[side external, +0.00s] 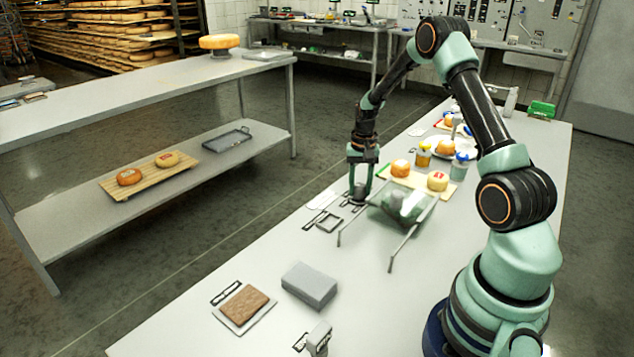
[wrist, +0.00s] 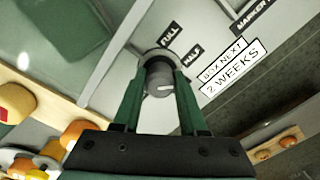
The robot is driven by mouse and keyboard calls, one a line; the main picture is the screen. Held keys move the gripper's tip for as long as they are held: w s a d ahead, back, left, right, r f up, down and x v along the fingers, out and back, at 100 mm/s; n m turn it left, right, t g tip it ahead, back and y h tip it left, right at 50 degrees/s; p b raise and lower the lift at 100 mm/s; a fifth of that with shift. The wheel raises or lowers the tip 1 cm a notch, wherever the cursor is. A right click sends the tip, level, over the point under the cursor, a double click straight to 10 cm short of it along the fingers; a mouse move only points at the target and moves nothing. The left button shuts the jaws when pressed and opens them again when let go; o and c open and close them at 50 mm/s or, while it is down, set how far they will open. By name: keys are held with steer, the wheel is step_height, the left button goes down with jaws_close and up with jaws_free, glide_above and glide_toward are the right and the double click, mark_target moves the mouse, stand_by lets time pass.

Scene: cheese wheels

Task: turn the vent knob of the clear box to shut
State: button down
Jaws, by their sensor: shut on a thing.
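The clear box (side external: 404,204) sits on the long table in the side external view, with thin metal legs or rails at its front. It also shows at the upper left of the wrist view (wrist: 62,35). My gripper (side external: 360,190) points down beside the box's left end. In the wrist view my gripper (wrist: 158,90) has its two green fingers shut on the round grey vent knob (wrist: 158,77). A pale mark shows on the knob face. Labels "FULL" (wrist: 171,35) and "HALF" (wrist: 192,57) stand near it. No "shut" label can be read.
A grey block (side external: 309,285) and a brown slab (side external: 243,305) on a tray lie nearer the camera. A label reading "2 WEEKS" (wrist: 233,72) lies right of the knob.

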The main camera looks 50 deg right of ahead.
mark_target(359, 185)
steer(key=m, duration=0.4)
steer(key=shift+m, duration=0.3)
steer(key=m, duration=0.4)
steer(key=shift+m, duration=0.3)
steer(key=shift+c, duration=2.2)
jaws_free()
step_height(359, 185, up, 12)
steer(key=shift+w+r, duration=0.1)
steer(key=shift+r, duration=0.05)
